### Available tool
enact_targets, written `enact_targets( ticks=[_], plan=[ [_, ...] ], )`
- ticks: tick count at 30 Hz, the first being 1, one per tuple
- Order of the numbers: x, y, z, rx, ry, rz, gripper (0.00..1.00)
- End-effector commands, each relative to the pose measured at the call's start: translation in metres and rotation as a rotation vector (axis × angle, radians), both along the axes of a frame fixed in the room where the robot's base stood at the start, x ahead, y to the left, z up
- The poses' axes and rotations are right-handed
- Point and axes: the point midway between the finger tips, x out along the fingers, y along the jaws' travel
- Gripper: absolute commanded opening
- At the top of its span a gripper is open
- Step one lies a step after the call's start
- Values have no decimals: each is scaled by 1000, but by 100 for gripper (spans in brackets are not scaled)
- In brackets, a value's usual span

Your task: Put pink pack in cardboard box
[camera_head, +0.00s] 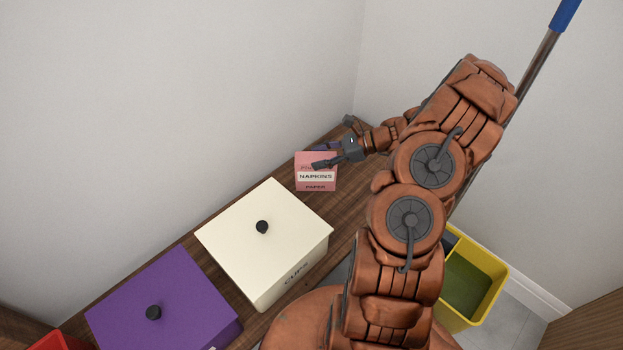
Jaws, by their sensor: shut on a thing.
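The pink pack (316,184), labelled NAPKINS and PAPER, is upright at the far end of a wooden counter, beyond the cream box. My gripper (322,157) reaches it from the right and is shut on its upper part. One dark finger crosses the front of the pack near its top. The other finger is mostly hidden behind the pack. I cannot tell whether the pack rests on the counter or is slightly lifted. I see no cardboard box in this view.
A cream lidded box (290,222) labelled CUPS and a purple lidded box (185,300) stand along the wooden counter (215,215). A red object (62,341) shows at the lower left. A yellow bucket (490,270) stands on the floor at right. White walls close the back.

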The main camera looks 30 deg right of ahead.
Motion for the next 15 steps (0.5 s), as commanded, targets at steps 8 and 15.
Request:
enact_targets(
  ticks=[8,15],
  plan=[
    [0,0,-35,0,0,-1,0],
    [0,0,-56,2,3,0,0]
  ],
)
